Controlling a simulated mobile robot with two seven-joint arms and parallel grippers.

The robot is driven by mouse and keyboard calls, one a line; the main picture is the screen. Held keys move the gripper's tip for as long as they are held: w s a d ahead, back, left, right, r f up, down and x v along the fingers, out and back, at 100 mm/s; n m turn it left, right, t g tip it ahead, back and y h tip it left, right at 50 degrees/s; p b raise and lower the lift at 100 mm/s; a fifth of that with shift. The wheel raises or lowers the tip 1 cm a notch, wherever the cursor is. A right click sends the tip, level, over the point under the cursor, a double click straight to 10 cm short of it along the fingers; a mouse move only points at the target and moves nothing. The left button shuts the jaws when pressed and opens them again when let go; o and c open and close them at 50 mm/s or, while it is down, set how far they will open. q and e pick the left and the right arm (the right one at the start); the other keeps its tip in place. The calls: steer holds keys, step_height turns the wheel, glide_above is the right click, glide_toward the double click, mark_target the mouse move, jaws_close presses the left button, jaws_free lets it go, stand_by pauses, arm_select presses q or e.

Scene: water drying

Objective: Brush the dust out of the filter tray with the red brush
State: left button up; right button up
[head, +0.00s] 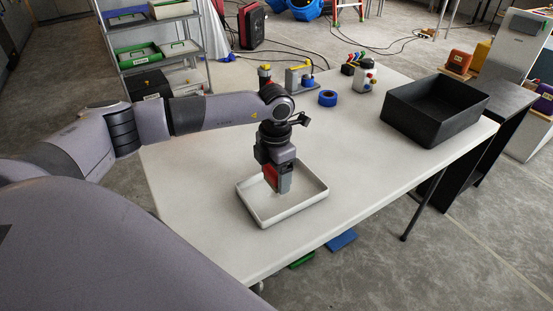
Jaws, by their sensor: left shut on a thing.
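The filter tray (259,218) is a shallow whitish tray with a low rim, lying on the white table near its front edge. My left gripper (277,181) points down over the tray and is shut on the red brush (270,176). Only a red part of the brush shows between the fingers, with a pale lower end just above or touching the tray floor; I cannot tell which. Dust in the tray is too fine to make out. My right gripper is not in view.
A black open bin (436,126) stands at the table's right end. The white table (375,190) is clear between tray and bin. A shelf rack (155,62) stands behind.

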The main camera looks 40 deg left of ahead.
arm_select(q)
steer(key=shift+r+p, duration=0.9)
steer(key=shift+r, duration=0.9)
